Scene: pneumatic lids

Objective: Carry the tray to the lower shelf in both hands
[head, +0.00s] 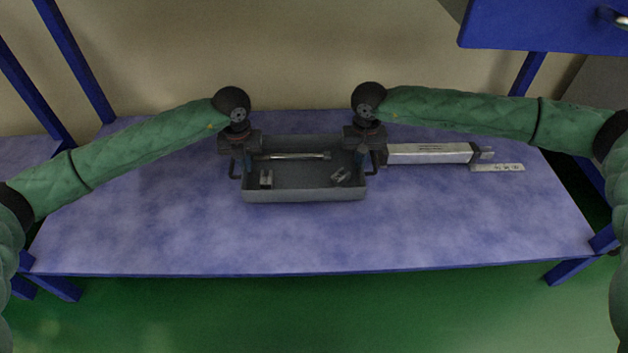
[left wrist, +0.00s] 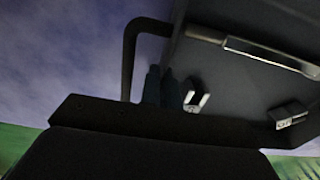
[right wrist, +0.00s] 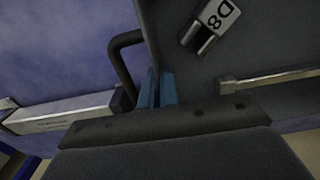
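The grey tray (head: 305,195) is on or just above the blue-purple shelf surface (head: 300,240); I cannot tell if it touches. It looks level, with a dark handle at each end. A rod (head: 290,156) and small metal pieces (head: 266,179) (head: 341,177) lie in it. My left gripper (head: 248,161) is at its left end, and its fingers (left wrist: 162,86) look closed on the end wall beside the handle (left wrist: 129,60). My right gripper (head: 360,160) is at the right end, its fingers (right wrist: 157,88) likewise closed on the wall beside the handle (right wrist: 122,65).
The shelf is clear in front and to the left. A blue unit (head: 550,25) overhangs at upper right. Blue posts (head: 75,60) stand at left.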

